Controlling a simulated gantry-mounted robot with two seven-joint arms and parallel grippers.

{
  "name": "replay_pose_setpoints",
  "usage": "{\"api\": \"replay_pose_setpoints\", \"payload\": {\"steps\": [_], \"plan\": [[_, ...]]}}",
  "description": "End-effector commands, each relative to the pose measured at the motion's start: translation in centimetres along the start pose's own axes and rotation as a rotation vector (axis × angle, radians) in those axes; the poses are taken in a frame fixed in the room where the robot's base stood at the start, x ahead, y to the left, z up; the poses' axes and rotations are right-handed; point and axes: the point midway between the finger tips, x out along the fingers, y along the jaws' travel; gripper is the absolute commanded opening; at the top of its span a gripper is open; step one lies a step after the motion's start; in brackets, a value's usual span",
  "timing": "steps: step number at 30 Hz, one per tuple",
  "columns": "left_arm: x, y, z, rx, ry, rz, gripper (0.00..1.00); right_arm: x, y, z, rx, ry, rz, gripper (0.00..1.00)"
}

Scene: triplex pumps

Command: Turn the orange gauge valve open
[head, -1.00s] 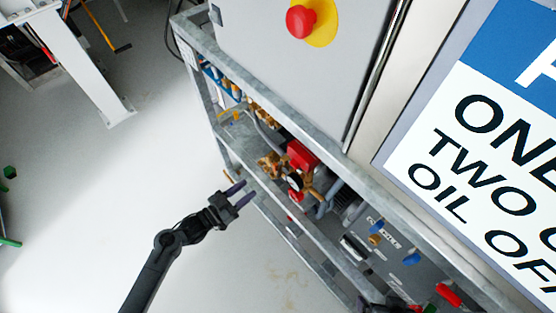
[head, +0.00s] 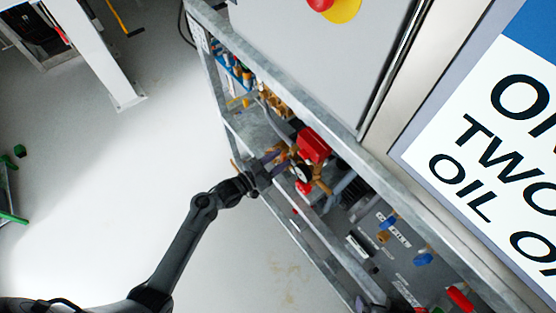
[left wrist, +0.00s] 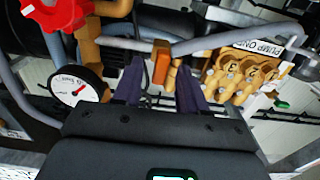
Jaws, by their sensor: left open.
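The orange gauge valve handle (left wrist: 161,62) shows in the left wrist view as a small upright orange lever on a grey pipe. My left gripper (left wrist: 158,78) is open, with one purple finger on each side of the lever; I cannot tell whether either finger touches it. In the head view my left gripper (head: 276,163) reaches into the frame beside the brass fittings, and the lever cannot be made out there. A round white gauge (left wrist: 75,86) sits left of the fingers. A dark, purple-tipped part at the head view's bottom edge may be my right gripper (head: 364,304).
A red knob (left wrist: 58,12) and brass pipe stand close at the upper left of the wrist view. The brass pump block (left wrist: 238,78) labelled PUMP ONE is close on the right. Grey metal rails (head: 318,222) of the frame run beside my left arm. Open floor lies left.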

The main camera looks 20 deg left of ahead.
Motion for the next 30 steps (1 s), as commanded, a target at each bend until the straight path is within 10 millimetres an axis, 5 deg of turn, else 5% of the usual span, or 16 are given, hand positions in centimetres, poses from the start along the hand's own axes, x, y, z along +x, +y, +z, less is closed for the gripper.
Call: {"api": "replay_pose_setpoints", "payload": {"steps": [7, 15, 30], "plan": [[0.0, 0.0, 0.0, 0.0, 0.0, 0.0, 0.4, 0.0, 0.0, 0.0, -0.002, 0.001, 0.001, 0.94], [0.0, 0.0, 0.0, 0.0, 0.0, 0.0, 0.0, 0.0, 0.2, 0.0, -0.007, 0.001, 0.006, 0.94], [0.0, 0.0, -0.3, -0.083, -0.001, 0.001, 0.0, -1.3, 0.2, -0.4, -0.006, 0.001, 0.004, 0.94]]}}
